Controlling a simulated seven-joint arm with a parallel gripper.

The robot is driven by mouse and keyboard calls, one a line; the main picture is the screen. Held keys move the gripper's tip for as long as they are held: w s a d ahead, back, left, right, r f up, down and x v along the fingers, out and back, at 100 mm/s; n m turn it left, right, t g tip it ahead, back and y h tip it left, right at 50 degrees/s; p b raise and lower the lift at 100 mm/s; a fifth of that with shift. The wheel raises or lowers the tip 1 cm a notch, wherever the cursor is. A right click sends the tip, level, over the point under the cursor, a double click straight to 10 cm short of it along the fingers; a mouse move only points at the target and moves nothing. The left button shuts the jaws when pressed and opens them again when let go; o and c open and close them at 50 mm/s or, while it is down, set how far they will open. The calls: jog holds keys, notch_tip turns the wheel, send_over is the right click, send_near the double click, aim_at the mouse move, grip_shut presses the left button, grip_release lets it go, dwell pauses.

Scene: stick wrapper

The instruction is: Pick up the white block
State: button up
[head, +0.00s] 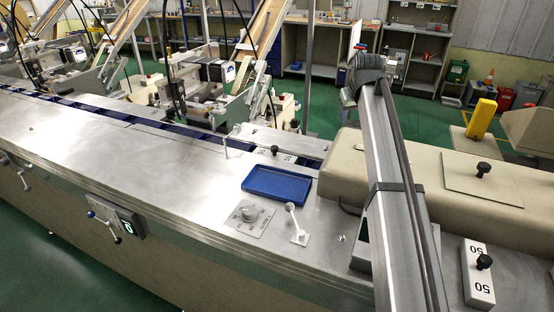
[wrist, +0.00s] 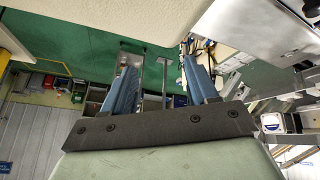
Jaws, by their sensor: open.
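A white block (head: 478,272) marked "50", with a black knob on top, sits on the steel surface at the lower right of the head view. Another white piece (head: 276,154) with a "50" mark and a black knob lies farther back on the conveyor line. I cannot tell which one the task means. My gripper (wrist: 160,62) shows in the wrist view with its two blue fingers wide apart and nothing between them. No white block is recognisable in the wrist view. In the head view my arm reaches up and away, far from both blocks, and its fingers are not clear.
A blue tray (head: 277,185) looks empty on the steel top. A dial plate (head: 249,216) and a small white lever (head: 297,226) stand in front of it. A beige housing (head: 440,170) with a knobbed lid rises at the right. The steel top at left is mostly clear.

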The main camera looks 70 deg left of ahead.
jog(key=s+a+n+g, duration=0.1)
jog(key=s+a+g, duration=0.1)
jog(key=s, duration=0.8)
jog(key=s+a+n+g, duration=0.1)
jog(key=s+a+n, duration=0.15)
jog(key=s, duration=0.85)
jog(key=h, duration=0.1)
send_over(275, 147)
jog(key=d, duration=0.2)
jog(key=shift+m, duration=0.45)
jog(key=f, duration=0.8)
jog(key=shift+w+d, duration=0.2)
jog(key=shift+w, duration=0.1)
jog(key=shift+s+x, duration=0.2)
jog(key=shift+x, duration=1.15)
jog(key=shift+s+x, duration=0.15)
jog(key=shift+x, duration=1.2)
jog(key=shift+a, duration=0.1)
jog(key=shift+c, duration=0.4)
grip_shut()
